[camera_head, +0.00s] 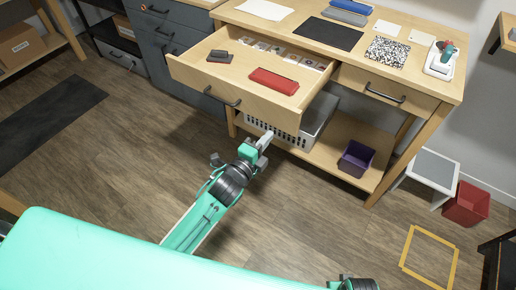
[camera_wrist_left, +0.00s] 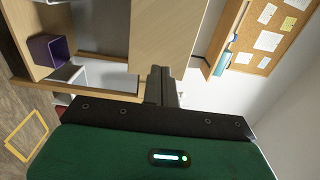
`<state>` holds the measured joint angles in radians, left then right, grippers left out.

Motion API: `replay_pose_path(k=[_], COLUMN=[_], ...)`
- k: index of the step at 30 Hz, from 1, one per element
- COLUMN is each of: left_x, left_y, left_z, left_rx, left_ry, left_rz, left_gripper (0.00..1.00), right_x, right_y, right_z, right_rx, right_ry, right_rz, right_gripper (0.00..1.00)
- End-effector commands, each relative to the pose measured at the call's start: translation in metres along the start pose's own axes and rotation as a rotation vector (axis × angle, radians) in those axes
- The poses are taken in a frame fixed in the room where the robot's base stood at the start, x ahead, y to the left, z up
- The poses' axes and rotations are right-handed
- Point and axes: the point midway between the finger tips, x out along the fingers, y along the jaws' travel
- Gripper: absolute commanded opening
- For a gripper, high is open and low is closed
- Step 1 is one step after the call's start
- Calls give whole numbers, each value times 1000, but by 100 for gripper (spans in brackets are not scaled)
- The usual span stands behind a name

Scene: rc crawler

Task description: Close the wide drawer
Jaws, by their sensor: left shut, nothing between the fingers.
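The wide drawer (camera_head: 203,87) is pulled far out of the wooden workbench, with a dark bar handle (camera_head: 222,97) on its front. Inside it lie a red case (camera_head: 274,81), a small dark block (camera_head: 220,56) and a row of small cards or packets at the back. My left gripper (camera_head: 265,140) is shut and empty, low in front of and below the drawer, near its handle's right side. In the left wrist view its closed fingers (camera_wrist_left: 161,84) point towards a pale wooden panel.
A narrower shut drawer (camera_head: 385,93) is to the right. A white basket (camera_head: 290,130) and a purple bin (camera_head: 356,159) stand on the lower shelf. A white stool (camera_head: 433,170) and a red bin (camera_head: 466,204) stand at right. The floor in front is mostly clear.

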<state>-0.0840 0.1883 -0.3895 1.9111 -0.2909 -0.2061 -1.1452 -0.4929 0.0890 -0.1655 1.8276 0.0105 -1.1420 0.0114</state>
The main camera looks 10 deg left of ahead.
Motion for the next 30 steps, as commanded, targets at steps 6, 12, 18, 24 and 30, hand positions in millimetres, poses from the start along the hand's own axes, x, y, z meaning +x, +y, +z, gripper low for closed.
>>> replay_pose_path(k=[6,12,18,24,30], left_x=[38,58,62,62,67], left_y=[0,0,0,0,0], left_z=[0,0,0,0,0], left_rx=[-1,0,-1,-1,0], left_ry=[0,0,1,1,0], left_rz=[0,0,1,1,0], left_gripper=[0,0,0,0,0], right_x=[2,3,4,4,5], right_y=[0,1,1,1,1], right_z=[1,1,1,1,2], right_rx=[0,0,-1,-1,-1], right_ry=[-1,2,4,2,-4], right_rz=[1,1,1,1,1], right_gripper=[40,40,40,40,40])
